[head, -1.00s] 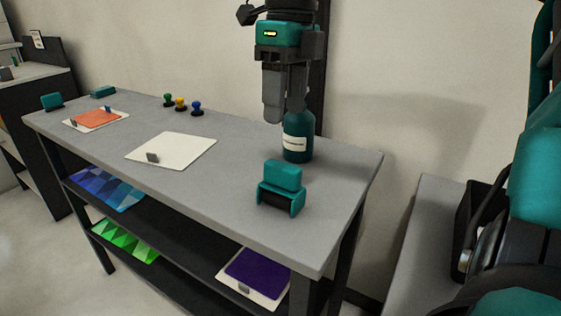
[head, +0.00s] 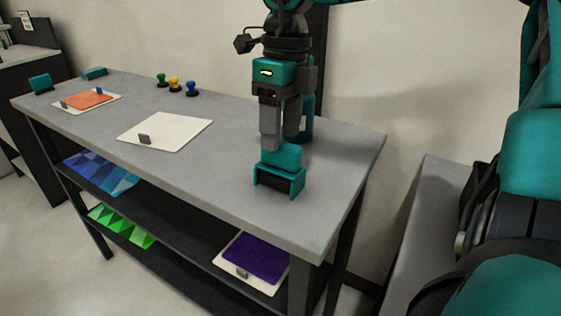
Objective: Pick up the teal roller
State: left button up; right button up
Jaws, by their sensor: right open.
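The teal roller (head: 279,182) stands on the grey table near its right front part, with its block-shaped teal handle upward and a dark roller below. My right gripper (head: 283,143) points down just above it, with its fingertips at the top of the handle. Its jaws are open, with the near grey finger overlapping the handle's upper edge in the picture. I cannot tell whether the fingers touch the handle. My left gripper is not in view.
A teal bottle (head: 307,122) stands behind my right gripper, partly hidden. A white sheet (head: 175,124) with a small grey block lies left, with several coloured knobs (head: 175,84) behind. Patterned sheets lie on shelves below. The table's right edge is near.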

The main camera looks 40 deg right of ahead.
aim_at(281, 142)
notch_tip(281, 142, down, 4)
jog(key=shift+r, duration=0.1)
jog(key=shift+s, duration=0.1)
jog(key=shift+c, duration=0.3)
grip_shut()
